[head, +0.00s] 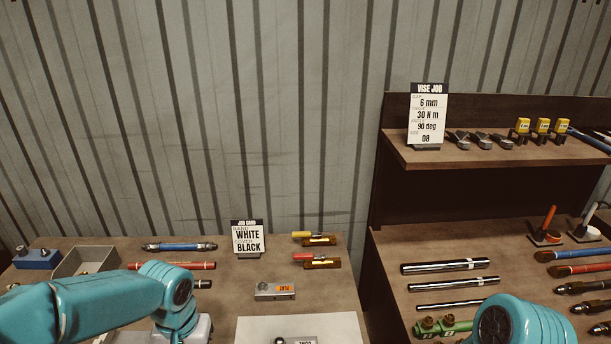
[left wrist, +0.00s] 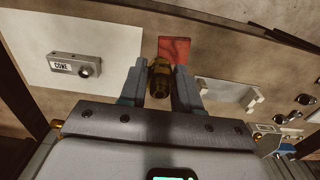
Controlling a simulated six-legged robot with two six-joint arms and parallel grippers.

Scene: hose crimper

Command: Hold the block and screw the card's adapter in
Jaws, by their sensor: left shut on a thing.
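In the left wrist view my left gripper (left wrist: 160,82) is shut on a brass-coloured adapter (left wrist: 159,76), held between its two fingers above the table. A grey block marked CONE (left wrist: 75,66), with a round port at one end, lies on a white sheet (left wrist: 110,30), apart from the gripper. Its top edge also shows at the bottom of the head view (head: 300,341). A second grey block with an orange FLAT label (head: 275,291) lies behind the sheet. The job card (head: 248,237) reads WHITE and BLACK. My right gripper is out of view below the frame.
A red square (left wrist: 174,48) lies beyond the held adapter. A grey open tray (head: 85,263) stands at the left. Red and blue hoses (head: 180,246) and yellow- and red-tipped tools (head: 318,240) lie behind. A right-hand shelf (head: 470,158) holds a vise card (head: 428,116).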

